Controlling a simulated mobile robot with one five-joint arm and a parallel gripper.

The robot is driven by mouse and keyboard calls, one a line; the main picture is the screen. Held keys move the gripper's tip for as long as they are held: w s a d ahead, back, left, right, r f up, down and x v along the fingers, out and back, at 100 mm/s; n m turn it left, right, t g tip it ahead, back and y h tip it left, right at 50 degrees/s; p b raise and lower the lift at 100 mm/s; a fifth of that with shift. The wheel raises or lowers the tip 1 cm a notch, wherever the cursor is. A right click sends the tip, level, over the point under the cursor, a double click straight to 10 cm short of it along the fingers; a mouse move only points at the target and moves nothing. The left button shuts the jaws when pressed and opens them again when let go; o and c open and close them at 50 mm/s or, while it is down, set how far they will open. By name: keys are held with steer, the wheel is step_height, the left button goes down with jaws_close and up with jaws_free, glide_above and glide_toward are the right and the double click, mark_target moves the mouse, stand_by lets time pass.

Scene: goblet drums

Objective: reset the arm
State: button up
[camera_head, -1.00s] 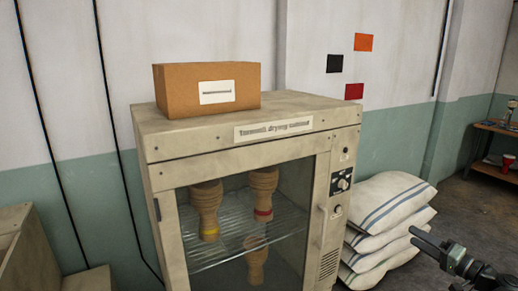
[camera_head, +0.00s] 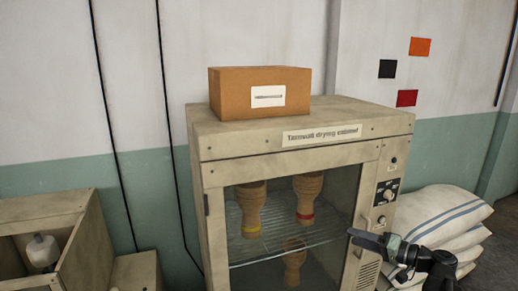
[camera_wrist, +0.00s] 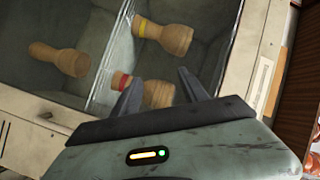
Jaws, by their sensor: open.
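My gripper (camera_head: 368,240) is in front of the right side of the drying cabinet (camera_head: 305,141) in the head view. In the wrist view my gripper (camera_wrist: 158,88) is open, its two fingers apart, with nothing held between them. Inside the cabinet, behind the glass front, are goblet drums: one with a yellow band (camera_head: 252,208), one with a red band (camera_head: 306,198), and a plain-looking one (camera_head: 294,258) below the wire shelf. The wrist view shows the yellow-banded drum (camera_wrist: 165,36), the red-banded drum (camera_wrist: 155,92) and the other drum (camera_wrist: 60,58).
A cardboard box (camera_head: 260,92) with a white label sits on top of the cabinet. Stacked white sacks (camera_head: 440,215) stand at its right. An open wooden bin (camera_head: 85,245) with a white object (camera_head: 41,252) inside stands at the left. Colored squares hang on the wall.

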steer(key=a+f+n+g+p, duration=0.1)
steer(key=a+f+n+g, duration=0.2)
steer(key=a, duration=0.8)
steer(key=a+f+n+g+p, duration=0.1)
steer(key=a+f+g, duration=0.3)
steer(key=a, duration=0.7)
steer(key=s+a+f+n+g+h, duration=0.2)
steer(key=s+a+f+g+h, duration=0.25)
steer(key=a+f, duration=0.4)
steer(key=s+d+f+m+h, duration=0.2)
steer(key=s+d+h, duration=0.1)
steer(key=d+h, duration=0.4)
steer(key=shift+d+f+m+g+p, duration=0.25)
steer(key=shift+d+m+g+p, duration=0.1)
steer(key=shift+d, duration=0.7)
steer(key=shift+s+a, duration=0.1)
